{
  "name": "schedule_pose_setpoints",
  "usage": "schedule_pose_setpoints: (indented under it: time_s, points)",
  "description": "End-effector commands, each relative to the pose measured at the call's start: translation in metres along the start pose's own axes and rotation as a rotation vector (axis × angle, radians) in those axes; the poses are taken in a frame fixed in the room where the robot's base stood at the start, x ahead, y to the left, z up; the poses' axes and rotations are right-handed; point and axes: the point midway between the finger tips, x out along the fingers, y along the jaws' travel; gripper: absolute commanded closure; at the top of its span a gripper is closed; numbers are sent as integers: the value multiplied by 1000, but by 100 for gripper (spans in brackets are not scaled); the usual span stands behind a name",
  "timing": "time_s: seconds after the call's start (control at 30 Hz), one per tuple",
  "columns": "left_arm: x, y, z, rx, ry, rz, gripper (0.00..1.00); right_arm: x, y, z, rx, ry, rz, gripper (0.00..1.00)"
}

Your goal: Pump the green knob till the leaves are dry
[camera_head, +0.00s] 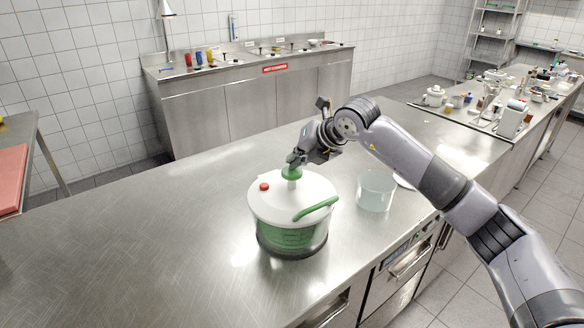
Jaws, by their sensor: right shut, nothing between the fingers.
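A salad spinner (289,215) with a white lid, a clear bowl and a green basket inside stands upright on the steel counter. Its green knob (292,173) sits on a short white stem at the lid's centre. A red button and a green lever are on the lid. My right gripper (294,158) is shut and points down at the knob from above, touching or almost touching it. The fingertips are small and partly merge with the knob. The leaves cannot be made out through the bowl. My left gripper is not in view.
A clear container (376,190) stands right of the spinner, near a white plate (403,181) partly behind my arm. The counter (130,240) is bare to the left. Its front edge with drawers lies close to the spinner. A sink unit (250,100) stands at the back.

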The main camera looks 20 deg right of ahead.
Motion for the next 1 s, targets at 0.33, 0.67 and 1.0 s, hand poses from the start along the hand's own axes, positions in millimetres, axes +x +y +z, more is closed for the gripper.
schedule_pose_setpoints:
  time_s: [0.33, 0.67, 1.0]
  points:
    - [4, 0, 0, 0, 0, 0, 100, 4, -3, -4, 0, 4, -2, 100]
    - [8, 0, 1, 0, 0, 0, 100, 8, -5, -6, 0, 4, -2, 100]
    - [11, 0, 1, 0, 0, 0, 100, 11, -8, -9, 0, 5, -3, 100]
